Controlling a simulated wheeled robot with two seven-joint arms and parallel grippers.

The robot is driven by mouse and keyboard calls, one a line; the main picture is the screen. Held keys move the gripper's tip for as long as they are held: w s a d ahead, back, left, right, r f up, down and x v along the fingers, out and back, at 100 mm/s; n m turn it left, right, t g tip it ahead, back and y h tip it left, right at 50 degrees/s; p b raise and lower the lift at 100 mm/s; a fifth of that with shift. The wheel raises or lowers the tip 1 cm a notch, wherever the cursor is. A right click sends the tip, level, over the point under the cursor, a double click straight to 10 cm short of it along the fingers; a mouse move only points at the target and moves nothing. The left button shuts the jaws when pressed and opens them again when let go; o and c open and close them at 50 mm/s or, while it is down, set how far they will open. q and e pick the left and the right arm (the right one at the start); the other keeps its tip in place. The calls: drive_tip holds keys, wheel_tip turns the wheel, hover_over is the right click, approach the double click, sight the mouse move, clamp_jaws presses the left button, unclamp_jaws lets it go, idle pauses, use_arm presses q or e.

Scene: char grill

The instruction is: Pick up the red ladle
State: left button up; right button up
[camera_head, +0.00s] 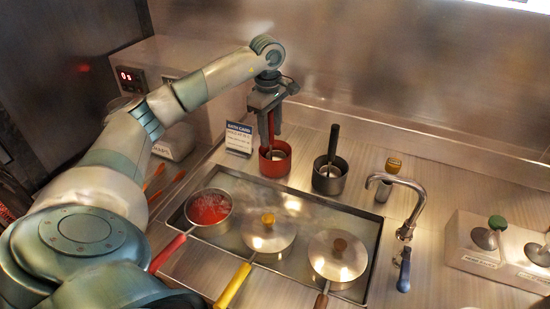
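The red ladle (271,130) stands upright in a small red pot (276,165) behind the sunken basin, with its red handle pointing up. My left gripper (270,125) comes down from above, fingers pointing down, right at the handle. The fingers partly hide the handle, and I cannot tell whether they press on it or stand slightly apart. The ladle's bowl is mostly hidden inside the red pot. My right gripper is not in view.
A dark pot (330,177) with a black-handled ladle stands to the right of the red pot. A small sign (239,138) stands to the left. Several handled pans sit in the basin (377,235) in front. A curved faucet (409,215) stands at the right.

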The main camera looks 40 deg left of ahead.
use_arm(q)
clamp_jaws()
drive_tip(key=shift+r, duration=0.45)
wheel_tip(320, 180, up, 8)
drive_tip(key=b, duration=0.2)
drive_tip(key=shift+b, duration=0.3)
drive_tip(key=shift+r, duration=0.6)
